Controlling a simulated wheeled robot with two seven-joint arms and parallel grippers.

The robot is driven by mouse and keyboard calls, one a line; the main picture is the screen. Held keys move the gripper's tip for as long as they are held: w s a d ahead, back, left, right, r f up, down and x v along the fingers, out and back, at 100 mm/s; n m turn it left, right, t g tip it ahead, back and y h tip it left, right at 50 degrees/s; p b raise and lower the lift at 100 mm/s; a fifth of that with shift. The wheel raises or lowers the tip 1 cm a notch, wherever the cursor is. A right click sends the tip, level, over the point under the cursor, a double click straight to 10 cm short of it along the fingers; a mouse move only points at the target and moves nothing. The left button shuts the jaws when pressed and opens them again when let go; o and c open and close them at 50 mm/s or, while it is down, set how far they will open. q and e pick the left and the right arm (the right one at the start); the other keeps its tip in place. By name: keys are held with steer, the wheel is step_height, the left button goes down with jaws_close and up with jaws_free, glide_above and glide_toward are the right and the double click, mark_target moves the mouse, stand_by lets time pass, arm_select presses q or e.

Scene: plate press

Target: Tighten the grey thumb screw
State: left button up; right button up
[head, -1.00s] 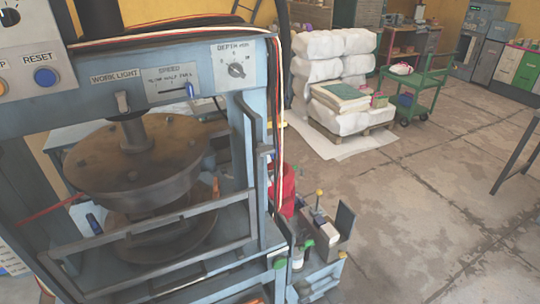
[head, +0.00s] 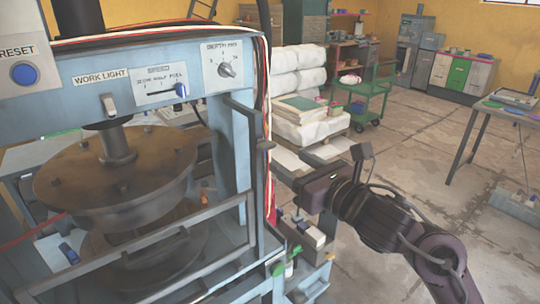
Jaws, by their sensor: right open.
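I cannot make out a grey thumb screw in the head view. The blue press (head: 60,72) fills the left side, with a round brown plate (head: 115,165) in its frame. My right gripper (head: 304,192) reaches in from the right and is open, beside the press's right post. It is above a small side fixture (head: 300,254) with a white block (head: 313,237). The gripper and wrist hide part of this fixture's upper area. I cannot see anything between the fingers. My left gripper is not in view.
The press front carries a blue RESET button (head: 24,73), a work light switch (head: 108,104), a speed slider (head: 180,91) and a depth knob (head: 226,70). White sacks (head: 299,70), a green cart (head: 366,97) and a table (head: 500,112) stand behind. Floor is open at right.

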mark_target(270, 147)
steer(key=p+x, duration=0.2)
steer(key=x, duration=0.4)
steer(key=shift+w+a+r, duration=0.2)
steer(key=shift+w, duration=0.15)
steer(key=shift+w+a+f+p, duration=0.15)
steer(key=shift+w+a+p, duration=0.05)
steer(key=shift+w+p, duration=0.15)
steer(key=shift+c, duration=0.2)
steer(key=c, duration=0.9)
